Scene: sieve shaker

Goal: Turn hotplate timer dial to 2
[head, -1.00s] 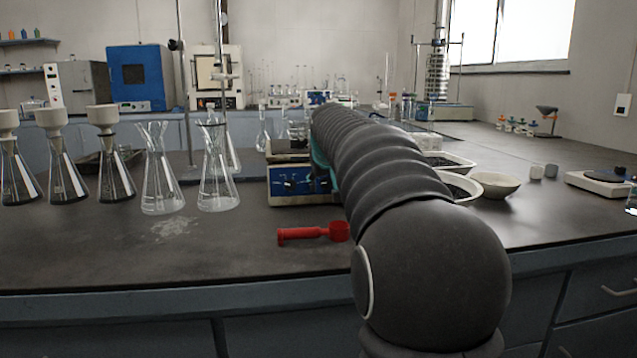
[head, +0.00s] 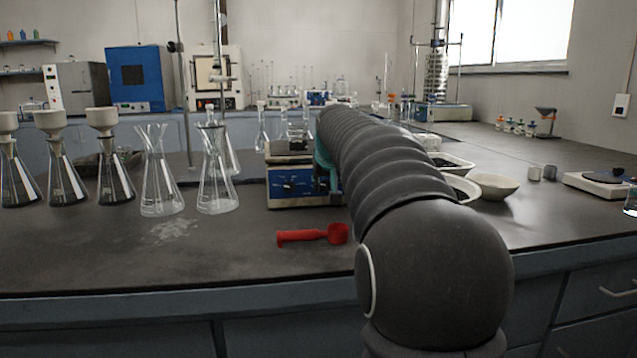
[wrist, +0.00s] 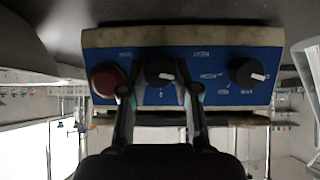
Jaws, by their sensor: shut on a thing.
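The hotplate (head: 303,202) is a squat box with a blue front panel, standing on the bench behind the red scoop. In the wrist view its panel (wrist: 213,62) appears upside down, with a red round knob (wrist: 107,79) at left, a black dial in the middle (wrist: 159,73) and another black dial (wrist: 247,72) at right. The panel labels are too small to read. My gripper (wrist: 157,84) is shut on the middle dial, one finger on each side of it. In the head view my arm hides the right part of the hotplate and most of my gripper.
A red scoop (head: 312,235) lies on the bench in front of the hotplate. Glass flasks (head: 217,180) stand to the left, some with funnels. White bowls (head: 494,186) lie right of my arm. The front left of the bench is mostly clear.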

